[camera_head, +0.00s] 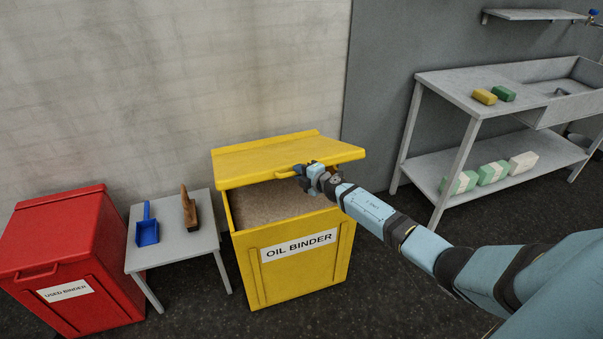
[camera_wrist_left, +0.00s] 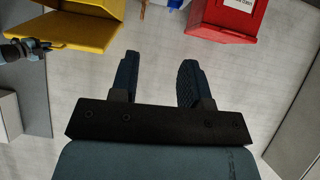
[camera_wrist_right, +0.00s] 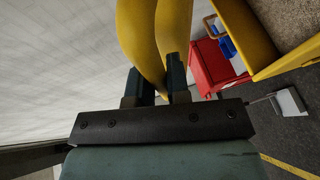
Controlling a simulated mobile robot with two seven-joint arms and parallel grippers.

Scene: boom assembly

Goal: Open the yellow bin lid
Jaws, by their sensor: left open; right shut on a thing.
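The yellow bin (camera_head: 295,262), labelled OIL BINDER, stands on the floor with brown granular material (camera_head: 270,202) inside. Its yellow lid (camera_head: 285,155) is raised at the front and tilted, leaving a gap above the bin's rim. My right gripper (camera_head: 304,172) is at the front edge of the lid. In the right wrist view its fingers (camera_wrist_right: 160,85) are shut on the curved yellow lid handle (camera_wrist_right: 155,35). My left gripper (camera_wrist_left: 158,75) is open and empty in the left wrist view. It is outside the head view.
A red bin (camera_head: 75,255) with a closed lid stands at the left. A small grey table (camera_head: 180,249) between the bins holds a blue dustpan (camera_head: 147,227) and a brush (camera_head: 189,210). A grey sink bench (camera_head: 450,88) stands at the right. A wall is behind.

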